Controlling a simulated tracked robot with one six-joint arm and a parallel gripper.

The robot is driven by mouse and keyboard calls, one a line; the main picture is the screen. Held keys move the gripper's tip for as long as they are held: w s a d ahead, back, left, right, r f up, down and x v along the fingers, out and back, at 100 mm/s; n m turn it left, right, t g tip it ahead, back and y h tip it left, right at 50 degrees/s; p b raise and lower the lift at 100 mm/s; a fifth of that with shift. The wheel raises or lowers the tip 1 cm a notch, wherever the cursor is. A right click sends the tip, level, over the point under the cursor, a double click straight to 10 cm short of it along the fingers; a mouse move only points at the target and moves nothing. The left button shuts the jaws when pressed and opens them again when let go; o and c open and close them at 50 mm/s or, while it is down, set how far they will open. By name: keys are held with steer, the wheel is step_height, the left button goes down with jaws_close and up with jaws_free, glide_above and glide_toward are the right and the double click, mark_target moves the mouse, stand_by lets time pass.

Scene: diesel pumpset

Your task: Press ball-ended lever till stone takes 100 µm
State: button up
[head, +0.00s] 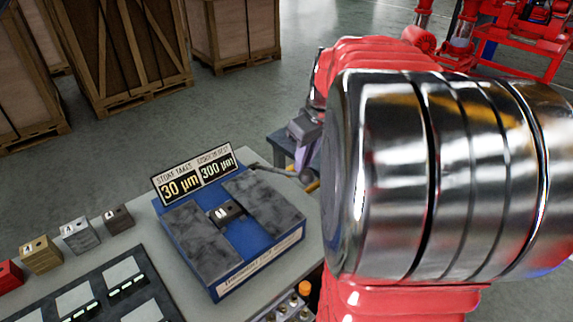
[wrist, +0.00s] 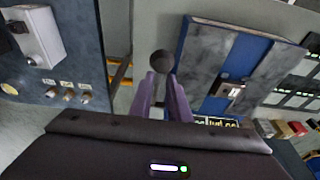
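The blue honing unit (head: 232,240) with two grey stone plates stands on the bench; its sign (head: 195,177) reads 30 µm for what the stone takes and 300 µm beside it. The lever's dark ball end (head: 307,177) sticks out at the unit's right in the head view. In the wrist view the ball (wrist: 162,62) sits at the tips of my purple gripper fingers (wrist: 162,80). My gripper (head: 296,152) is over the ball in the head view; a narrow gap shows between the fingers. Whether they touch the ball is unclear.
Small metal blocks (head: 78,236) and a dark panel (head: 95,295) lie left of the unit. Knobs and an orange button (head: 304,288) are on the bench front. Wooden crates (head: 115,50) stand behind on the floor; red machinery (head: 520,30) is at the back right.

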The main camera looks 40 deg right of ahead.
steer(key=shift+s+f, duration=0.1)
steer(key=shift+s+f, duration=0.45)
steer(key=shift+f, duration=0.45)
steer(key=shift+s+f, duration=0.45)
steer(key=shift+f, duration=0.5)
steer(key=shift+s+f, duration=0.45)
steer(key=shift+f, duration=0.6)
steer(key=shift+s+x, duration=0.25)
steer(key=shift+x, duration=0.7)
steer(key=w+r+v, duration=0.1)
steer(key=w+v, duration=0.2)
steer(key=v, duration=1.1)
glide_above(312, 181)
steer(key=w, duration=0.3)
